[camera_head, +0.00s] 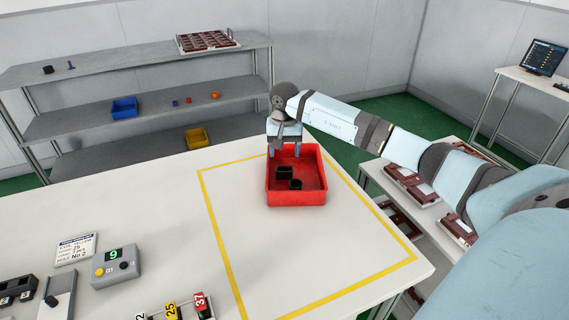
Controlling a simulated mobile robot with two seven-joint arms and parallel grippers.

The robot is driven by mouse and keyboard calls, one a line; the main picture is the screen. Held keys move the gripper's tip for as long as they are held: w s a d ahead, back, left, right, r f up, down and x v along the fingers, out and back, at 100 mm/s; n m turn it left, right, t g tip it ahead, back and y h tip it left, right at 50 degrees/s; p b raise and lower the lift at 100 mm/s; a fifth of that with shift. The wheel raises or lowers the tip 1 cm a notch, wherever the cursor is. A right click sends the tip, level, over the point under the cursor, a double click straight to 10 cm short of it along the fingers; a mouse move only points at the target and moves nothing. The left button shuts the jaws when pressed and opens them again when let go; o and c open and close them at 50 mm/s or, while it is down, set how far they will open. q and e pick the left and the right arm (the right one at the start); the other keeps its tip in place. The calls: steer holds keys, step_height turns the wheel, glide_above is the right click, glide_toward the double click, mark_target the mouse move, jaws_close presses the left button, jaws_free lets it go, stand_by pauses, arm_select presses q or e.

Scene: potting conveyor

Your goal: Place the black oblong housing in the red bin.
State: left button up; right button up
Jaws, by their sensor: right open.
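The red bin (297,198) stands on the white table inside the yellow taped outline. Two black pieces lie in it: an oblong, box-like housing (284,173) and a smaller, rounder piece (295,184) in front of it. They look very close together; I cannot tell whether they touch. My right gripper (284,154) points down at the bin's back end, behind the black housing. Its fingers are apart, with nothing seen between them. The fingertips are partly hard to make out against the bin. My left gripper is out of view.
A grey button box (116,266) with a green display, a label card (75,249) and numbered tags (173,309) stand at the table's left front. Shelves behind hold a blue bin (124,108) and a yellow bin (197,138). The taped area before the red bin is clear.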

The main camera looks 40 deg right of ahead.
step_height(320, 180, up, 5)
stand_by(0.8)
